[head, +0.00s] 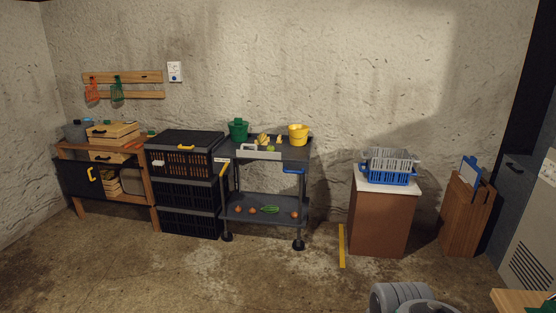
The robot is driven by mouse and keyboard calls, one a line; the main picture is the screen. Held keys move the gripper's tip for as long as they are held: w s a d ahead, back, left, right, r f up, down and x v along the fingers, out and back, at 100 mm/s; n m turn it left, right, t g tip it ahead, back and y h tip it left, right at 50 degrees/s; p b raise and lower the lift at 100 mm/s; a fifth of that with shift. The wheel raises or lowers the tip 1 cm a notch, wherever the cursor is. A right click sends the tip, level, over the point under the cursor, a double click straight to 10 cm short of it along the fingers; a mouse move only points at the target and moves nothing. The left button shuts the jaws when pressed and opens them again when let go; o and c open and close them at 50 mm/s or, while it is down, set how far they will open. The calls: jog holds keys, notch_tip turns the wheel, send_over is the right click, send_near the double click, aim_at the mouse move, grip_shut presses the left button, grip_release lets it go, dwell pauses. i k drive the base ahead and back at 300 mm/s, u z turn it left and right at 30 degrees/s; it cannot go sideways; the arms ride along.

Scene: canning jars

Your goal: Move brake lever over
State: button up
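A dark grey two-shelf cart (268,217) on black wheels stands against the back wall. A yellow lever-like bar (225,169) slants at its left end, beside a small white label (221,160). A blue bar (293,171) sits at the front right, just under the top shelf. I cannot tell which of these is the brake lever, nor any lever's exact setting. My gripper is not in view. Rounded grey parts of my own arm show at the bottom edge, well apart from the cart.
Black stacked crates (187,194) stand close left of the cart, past them a wooden workbench (76,146). A brown cabinet (378,224) with a blue basket (388,175) stands right. The top shelf holds green and yellow buckets and produce. The concrete floor in front is clear.

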aim_at(227, 164)
jog(key=u, duration=0.05)
jog(key=i, duration=2.5)
jog(key=u, duration=1.05)
jog(key=i, duration=2.1)
jog(key=u, duration=1.15)
jog(key=i, duration=0.6)
jog(key=u, duration=0.2)
